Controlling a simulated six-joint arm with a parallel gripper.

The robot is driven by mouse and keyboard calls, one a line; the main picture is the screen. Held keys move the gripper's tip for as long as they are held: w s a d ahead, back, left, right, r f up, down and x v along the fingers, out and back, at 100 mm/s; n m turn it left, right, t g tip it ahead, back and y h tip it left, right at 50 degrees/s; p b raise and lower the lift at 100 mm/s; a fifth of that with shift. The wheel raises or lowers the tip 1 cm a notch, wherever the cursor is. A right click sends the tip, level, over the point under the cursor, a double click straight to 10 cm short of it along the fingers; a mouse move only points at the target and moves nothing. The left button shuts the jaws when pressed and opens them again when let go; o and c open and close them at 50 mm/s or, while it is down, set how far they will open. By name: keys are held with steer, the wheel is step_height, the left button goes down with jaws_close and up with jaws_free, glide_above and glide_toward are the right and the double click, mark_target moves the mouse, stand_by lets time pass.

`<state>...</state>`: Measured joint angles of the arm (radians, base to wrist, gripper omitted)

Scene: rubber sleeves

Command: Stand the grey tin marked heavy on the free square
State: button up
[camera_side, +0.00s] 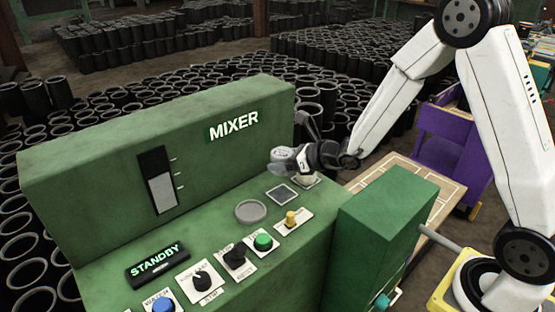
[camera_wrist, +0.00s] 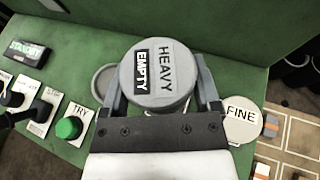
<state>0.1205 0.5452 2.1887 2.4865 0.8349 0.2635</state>
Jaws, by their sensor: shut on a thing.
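The grey tin (camera_wrist: 158,75) sits between the two fingers of my gripper (camera_wrist: 160,92) in the wrist view. Its lid reads HEAVY, with a second label reading EMPTY. In the side view my gripper (camera_side: 292,160) is shut on the tin (camera_side: 281,156), which appears held above the green mixer's deck. A dark square with a pale border (camera_side: 282,194) lies bare on the deck, below the tin in the side picture. In the wrist view I cannot see this square; the tin and gripper cover that area.
A pale tin marked FINE (camera_wrist: 242,121) stands right of my gripper. A round grey disc (camera_side: 251,211) lies on the deck, near a yellow knob (camera_side: 291,219) and green button (camera_side: 263,242). The upright MIXER panel (camera_side: 234,124) rises behind. A green box (camera_side: 385,235) stands at right.

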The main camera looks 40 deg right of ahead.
mark_target(282, 194)
steer(key=shift+f, duration=2)
steer(key=shift+f, duration=1.8)
steer(key=shift+f, duration=0.15)
steer(key=o, duration=1.3)
steer(key=shift+c, duration=0.2)
steer(key=shift+s+d+r, duration=0.2)
steer(key=shift+s+r, duration=0.15)
steer(key=shift+s, duration=0.05)
steer(key=v, duration=1.1)
